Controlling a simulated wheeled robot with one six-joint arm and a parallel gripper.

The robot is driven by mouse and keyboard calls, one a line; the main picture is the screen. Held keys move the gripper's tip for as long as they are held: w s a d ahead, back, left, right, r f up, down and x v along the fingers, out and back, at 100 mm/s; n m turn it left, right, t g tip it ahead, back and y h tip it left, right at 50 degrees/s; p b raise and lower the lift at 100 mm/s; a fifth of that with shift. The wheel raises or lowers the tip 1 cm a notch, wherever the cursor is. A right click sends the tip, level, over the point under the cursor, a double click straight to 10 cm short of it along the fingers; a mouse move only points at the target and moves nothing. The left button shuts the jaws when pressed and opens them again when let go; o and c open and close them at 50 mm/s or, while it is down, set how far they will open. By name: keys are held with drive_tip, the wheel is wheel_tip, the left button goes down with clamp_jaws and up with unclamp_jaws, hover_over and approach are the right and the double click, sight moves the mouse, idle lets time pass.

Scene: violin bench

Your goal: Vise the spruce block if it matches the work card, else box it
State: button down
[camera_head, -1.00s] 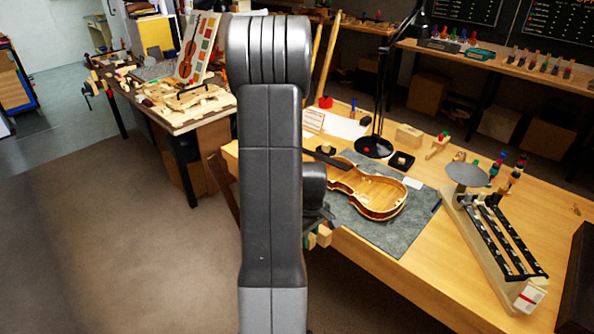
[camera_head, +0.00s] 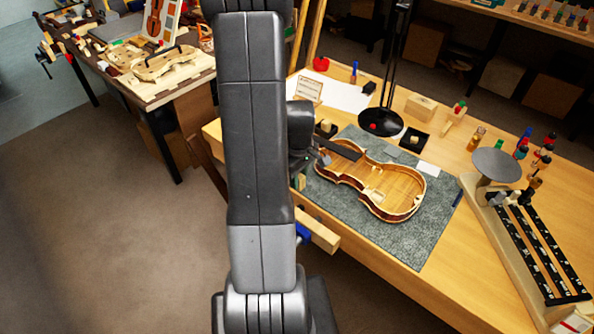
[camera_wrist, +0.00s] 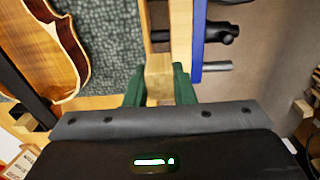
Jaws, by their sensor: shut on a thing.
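My gripper (camera_wrist: 158,88) has green fingers shut on the pale spruce block (camera_wrist: 159,72) in the wrist view. The block's far end is at the gap between the bench edge and the vise's wooden jaw (camera_wrist: 181,30). I cannot tell whether it is inside the gap. The vise has a blue part (camera_wrist: 198,40) and a dark screw. In the head view the vise jaw (camera_head: 320,232) juts from the bench's front edge, and my arm hides most of the gripper. The work card (camera_head: 308,88) stands at the bench's back left; its print is too small to read.
A violin body (camera_head: 375,188) lies on a grey mat (camera_head: 425,235) close to the vise. A lamp (camera_head: 380,122), small black trays (camera_head: 413,140), a pale wooden box-like piece (camera_head: 420,106) and a rack with dark rails (camera_head: 535,245) are on the bench. Floor in front is clear.

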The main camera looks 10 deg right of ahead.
drive_tip(key=shift+f, duration=0.15)
drive_tip(key=shift+s+f+b, duration=0.1)
drive_tip(key=shift+f+b, duration=0.15)
drive_tip(key=shift+b, duration=0.2)
drive_tip(key=b, duration=0.4)
hover_over(299, 196)
drive_tip(key=s, duration=0.2)
drive_tip(key=shift+a+f, duration=0.15)
drive_tip(key=shift+f, duration=1.15)
drive_tip(key=shift+a+f, duration=0.1)
drive_tip(key=shift+f, duration=1.15)
drive_tip(key=shift+f+b, duration=1.15)
drive_tip(key=shift+b, duration=0.3)
drive_tip(key=shift+r, duration=0.2)
drive_tip(key=shift+r+p, duration=0.7)
drive_tip(key=shift+f+b, duration=0.85)
drive_tip(key=shift+b, duration=0.15)
drive_tip(key=c, duration=1.1)
unclamp_jaws()
drive_tip(key=shift+c, duration=0.2)
